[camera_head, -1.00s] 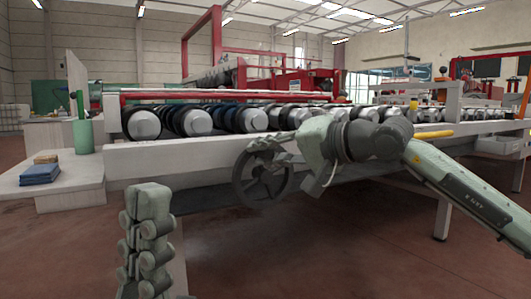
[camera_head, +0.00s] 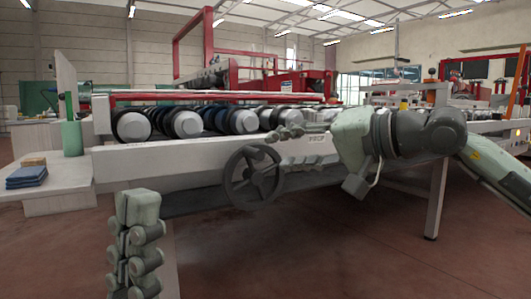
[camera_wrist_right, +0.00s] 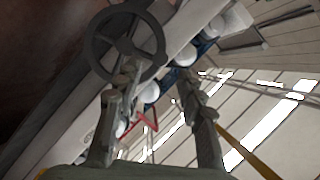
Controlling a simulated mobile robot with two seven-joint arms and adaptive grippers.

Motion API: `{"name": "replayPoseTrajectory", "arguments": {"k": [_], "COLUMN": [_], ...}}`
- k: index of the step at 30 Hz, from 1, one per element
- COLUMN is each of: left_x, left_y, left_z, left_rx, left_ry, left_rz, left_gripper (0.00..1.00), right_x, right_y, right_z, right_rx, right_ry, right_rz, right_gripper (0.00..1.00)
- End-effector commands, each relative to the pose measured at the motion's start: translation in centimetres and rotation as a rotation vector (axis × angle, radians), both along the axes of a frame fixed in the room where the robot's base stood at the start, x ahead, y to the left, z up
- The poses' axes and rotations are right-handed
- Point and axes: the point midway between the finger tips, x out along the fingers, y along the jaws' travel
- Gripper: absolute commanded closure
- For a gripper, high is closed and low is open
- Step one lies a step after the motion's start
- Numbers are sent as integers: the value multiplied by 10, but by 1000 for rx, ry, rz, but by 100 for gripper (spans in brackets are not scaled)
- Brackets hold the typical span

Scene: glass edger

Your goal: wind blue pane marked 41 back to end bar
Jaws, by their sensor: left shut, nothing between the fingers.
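A dark spoked handwheel (camera_head: 252,176) is on the front of the pale machine bed. It also shows in the right wrist view (camera_wrist_right: 104,45). My right gripper (camera_head: 282,134) is by the bed's front rail, just above and right of the wheel in the head view. In the right wrist view its two fingers (camera_wrist_right: 158,75) stand apart with nothing between them; the left one overlaps the wheel's rim, and contact cannot be told. My left gripper (camera_head: 130,240) is low at the front left, shut and empty. I cannot make out the blue pane or a 41; only a bluish tint shows among the rollers.
Black-and-silver rollers (camera_head: 186,124) line the bed top. A red frame (camera_head: 208,50) rises behind. A side table at left bears blue blocks (camera_head: 26,177) and a green cup (camera_head: 71,138). A bed leg (camera_head: 438,200) stands at right. The floor in front is clear.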

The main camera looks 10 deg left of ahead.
Motion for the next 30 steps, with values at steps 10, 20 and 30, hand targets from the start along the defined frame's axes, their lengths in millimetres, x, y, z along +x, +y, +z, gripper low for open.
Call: {"name": "replayPoseTrajectory", "arguments": {"k": [10, 20, 30], "left_x": [0, 0, -1], "left_y": [0, 0, 0], "left_z": [0, 0, 1], "left_rx": [-1, -1, -2], "left_ry": [-2, -2, -3], "left_rz": [1, 1, 1], "left_gripper": [100, 100, 100], "right_x": [-22, -23, -22], "right_y": [-33, -33, -33], "right_z": [8, 8, 8], "right_rx": [-1, -1, -1], "right_ry": [0, 1, 1], "right_rz": [1, 2, 2], "right_gripper": [61, 61, 61]}}
